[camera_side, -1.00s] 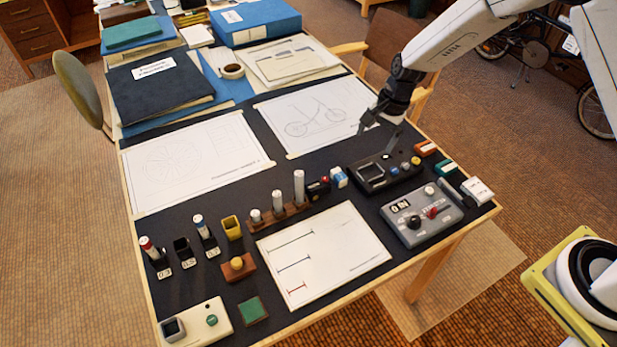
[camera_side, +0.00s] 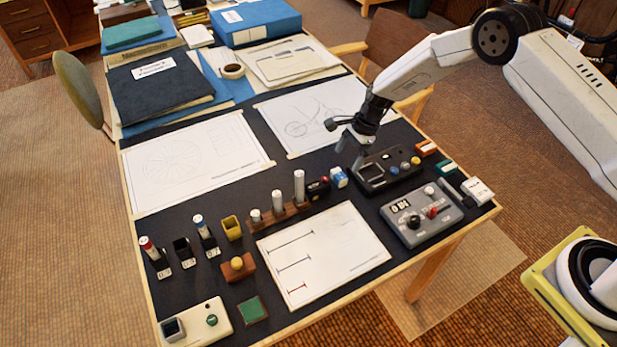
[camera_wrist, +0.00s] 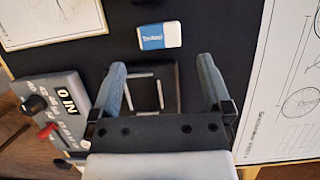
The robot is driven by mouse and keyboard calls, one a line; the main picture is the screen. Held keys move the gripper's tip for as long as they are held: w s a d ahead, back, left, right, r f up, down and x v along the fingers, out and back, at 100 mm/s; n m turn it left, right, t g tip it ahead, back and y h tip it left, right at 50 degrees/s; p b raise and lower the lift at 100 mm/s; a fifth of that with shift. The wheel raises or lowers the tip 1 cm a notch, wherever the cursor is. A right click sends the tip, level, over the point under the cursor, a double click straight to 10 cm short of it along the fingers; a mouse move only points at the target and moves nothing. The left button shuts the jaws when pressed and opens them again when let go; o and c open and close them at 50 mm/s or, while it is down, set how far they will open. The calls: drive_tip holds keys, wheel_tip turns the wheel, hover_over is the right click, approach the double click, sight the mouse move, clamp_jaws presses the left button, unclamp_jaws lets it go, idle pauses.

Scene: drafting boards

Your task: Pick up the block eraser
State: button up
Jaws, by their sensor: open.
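The block eraser (camera_side: 338,177) is a small white block with a blue sleeve. It lies on the dark board, beside a small dark item (camera_side: 318,188) with a red part. In the wrist view the eraser (camera_wrist: 160,36) shows near the top middle, beyond my fingertips. My gripper (camera_side: 350,155) is open, pointing down, above the board just behind the eraser. In the wrist view my gripper (camera_wrist: 161,70) has its fingers wide apart and empty, over a dark square-framed device (camera_wrist: 166,88).
The dark device (camera_side: 372,174) stands right of the eraser, and a grey control box (camera_side: 422,214) farther right. A wooden rack (camera_side: 278,214) with upright white cylinders stands to the left. A drawing sheet (camera_side: 345,262) lies in front, a bicycle drawing (camera_side: 310,110) behind.

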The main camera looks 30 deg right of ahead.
sight(339, 174)
drive_tip(key=shift+x, duration=3.4)
drive_tip(key=c, duration=1.2)
drive_tip(key=shift+o, duration=0.2)
drive_tip(key=shift+r, duration=0.1)
